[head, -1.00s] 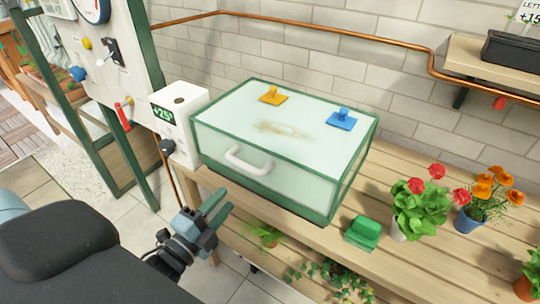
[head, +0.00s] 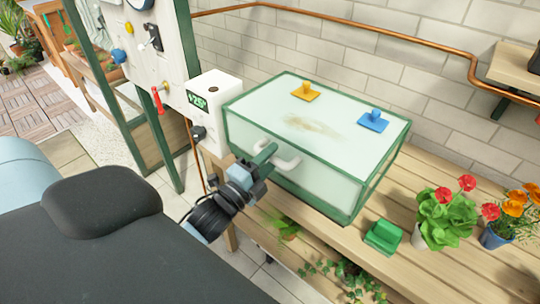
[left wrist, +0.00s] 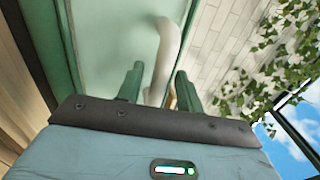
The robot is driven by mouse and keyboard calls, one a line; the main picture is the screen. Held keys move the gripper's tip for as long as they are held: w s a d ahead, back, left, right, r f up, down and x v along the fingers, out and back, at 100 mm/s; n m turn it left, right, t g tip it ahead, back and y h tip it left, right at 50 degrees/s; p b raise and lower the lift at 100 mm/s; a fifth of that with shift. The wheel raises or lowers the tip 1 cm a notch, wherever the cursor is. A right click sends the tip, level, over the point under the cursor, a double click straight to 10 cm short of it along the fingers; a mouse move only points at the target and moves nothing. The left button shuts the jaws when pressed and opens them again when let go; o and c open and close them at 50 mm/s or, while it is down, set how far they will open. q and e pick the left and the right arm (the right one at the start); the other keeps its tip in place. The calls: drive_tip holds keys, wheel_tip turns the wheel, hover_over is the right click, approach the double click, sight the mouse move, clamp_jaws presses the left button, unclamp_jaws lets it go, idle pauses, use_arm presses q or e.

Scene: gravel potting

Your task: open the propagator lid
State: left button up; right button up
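The propagator (head: 295,180) is a pale translucent box with green edges on the wooden bench. Its lid (head: 340,110) lies closed, with a brown smudge and yellow (head: 305,92) and blue (head: 373,121) knobbed pieces on top. A white bar handle (head: 289,163) is on the front. My left gripper (head: 264,156) is at this handle, partly covering it. In the left wrist view, the handle (left wrist: 165,55) runs between the two spread green fingers (left wrist: 160,90); I see a gap at the left finger. My right gripper is not in view.
A white box with a green display (head: 205,105) stands left of the propagator. A green block (head: 383,237) and potted flowers (head: 440,210) stand to its right on the bench. A copper pipe (head: 400,41) runs along the brick wall behind.

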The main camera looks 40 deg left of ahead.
use_arm(q)
drive_tip(key=shift+w, duration=0.35)
clamp_jaws()
drive_tip(key=shift+r, duration=0.1)
